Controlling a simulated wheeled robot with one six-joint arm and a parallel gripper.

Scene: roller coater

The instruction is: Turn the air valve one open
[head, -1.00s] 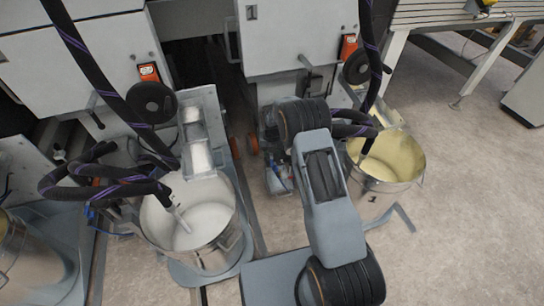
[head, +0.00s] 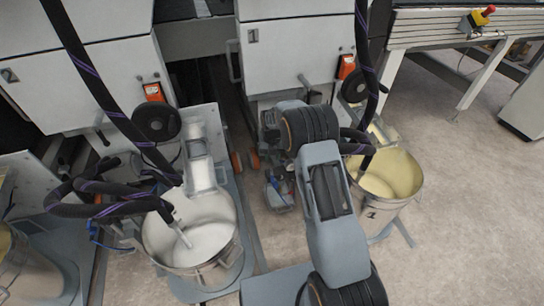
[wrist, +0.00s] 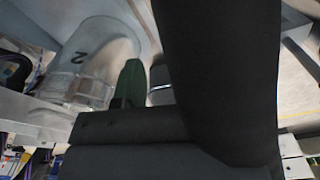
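I cannot pick out air valve one for certain. A machine cabinet marked 1 (head: 285,55) stands at the top middle in the head view, with a small dark lever (head: 304,81) at its lower edge. A bucket marked 1 (head: 382,207) with pale yellow liquid stands right of my arm. My gripper is hidden behind my own arm links in the head view. In the wrist view, dark shapes fill the middle and bottom, and a green piece (wrist: 130,82) stands beside them. No fingertips are clear, so I cannot tell whether it is open or shut.
A bucket with white liquid (head: 207,245) stands left of my arm, with looped black hoses (head: 110,195) beside it. A small pump-like unit (head: 280,190) sits on the floor between the buckets. A bench (head: 440,27) bears an emergency stop (head: 477,18). Floor at right is clear.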

